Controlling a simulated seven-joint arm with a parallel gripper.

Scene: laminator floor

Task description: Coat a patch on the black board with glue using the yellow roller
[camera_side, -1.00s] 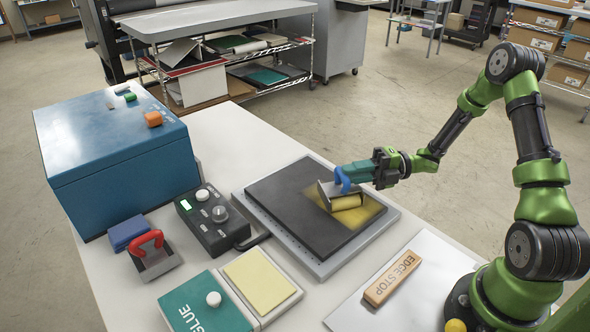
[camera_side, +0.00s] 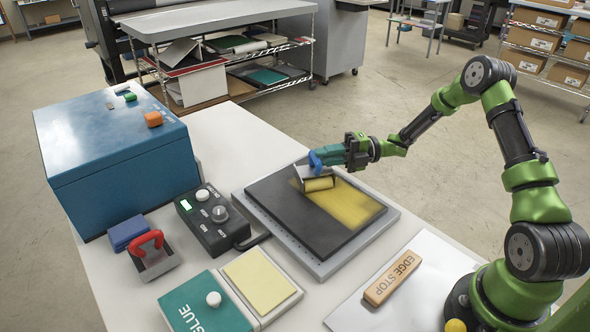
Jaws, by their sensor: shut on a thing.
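The black board (camera_side: 285,218) lies on a grey plate (camera_side: 262,229) on the white table. A yellow patch of glue (camera_side: 350,207) covers much of its right half. The yellow roller (camera_side: 320,184), with a metal frame and a blue handle, is at the upper left end of the patch, at or just over the board. My gripper (camera_side: 322,158) is shut on the roller's blue handle. Whether the roller touches the board is hard to tell. The glue unit (camera_side: 205,303) is green with a white knob and stands at the front, beside a pale yellow pad (camera_side: 258,280).
A wooden edge stop (camera_side: 392,278) lies on a white sheet at the front right. A control box (camera_side: 212,220) stands left of the board. A big blue box (camera_side: 115,150) fills the back left.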

